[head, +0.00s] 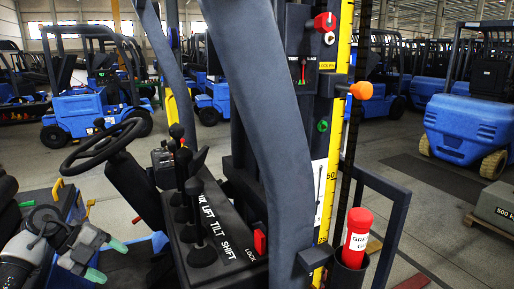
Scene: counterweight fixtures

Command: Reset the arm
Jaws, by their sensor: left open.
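My left gripper (106,260) is at the lower left, open and empty, with green fingertips. It is left of the lever console and apart from it. Several black-knobbed levers stand on the console; the nearest lever (201,225) is upright beside the white words LIFT, TILT and SHIFT. A red switch (260,242) sits by the word LOCK. A thick dark grey curved bar (265,110) crosses in front of the mast and hides part of it. Which part is the arm of the task I cannot tell. My right gripper is not in view.
A black steering wheel (100,146) stands above my left gripper. A red tube (357,236) stands in a dark holder. Blue forklifts (468,125) and a grey weight (497,206) are behind.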

